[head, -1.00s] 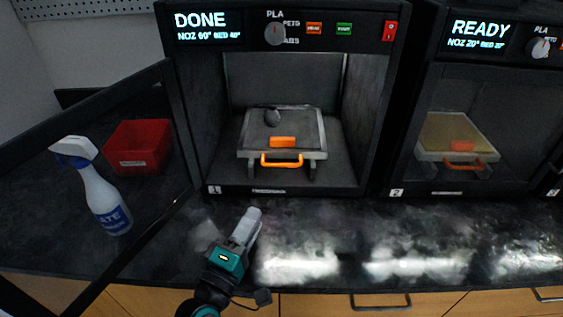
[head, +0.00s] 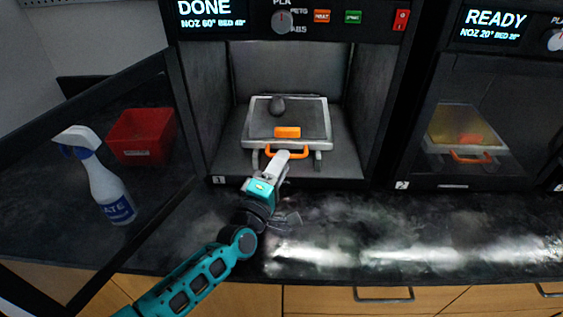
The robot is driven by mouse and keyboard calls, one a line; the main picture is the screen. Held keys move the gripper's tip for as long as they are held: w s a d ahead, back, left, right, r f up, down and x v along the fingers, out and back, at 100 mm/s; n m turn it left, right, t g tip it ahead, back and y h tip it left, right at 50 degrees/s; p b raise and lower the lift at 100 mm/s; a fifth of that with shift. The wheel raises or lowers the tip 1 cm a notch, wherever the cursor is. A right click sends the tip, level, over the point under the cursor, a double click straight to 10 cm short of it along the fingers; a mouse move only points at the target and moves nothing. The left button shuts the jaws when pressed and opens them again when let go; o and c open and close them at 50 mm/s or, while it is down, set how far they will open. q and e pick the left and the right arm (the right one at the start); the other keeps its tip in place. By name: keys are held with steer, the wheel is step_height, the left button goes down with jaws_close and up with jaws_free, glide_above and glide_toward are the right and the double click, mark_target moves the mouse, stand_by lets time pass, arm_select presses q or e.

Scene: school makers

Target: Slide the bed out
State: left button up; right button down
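The bed (head: 303,110) is a grey plate with an orange handle (head: 300,148) on its front edge. It sits inside the open left printer (head: 346,165), with a small dark rounded object (head: 277,104) and an orange block (head: 287,132) on it. My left gripper (head: 281,160) is at the front left of the handle, its light fingers overlapping the handle's left end in the picture. I cannot tell whether the fingers touch or grip it, or whether they are open. My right gripper is not in view.
The printer's glass door (head: 95,190) stands open at left. Through it show a white spray bottle (head: 107,188) and a red bin (head: 142,136). A second, closed printer (head: 470,60) reads READY at right. The dark counter (head: 400,235) in front is clear.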

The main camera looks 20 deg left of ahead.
arm_select(q)
steer(key=shift+w+d+r, duration=0.1)
steer(key=shift+w, duration=0.4)
jaws_close()
stand_by(1.2)
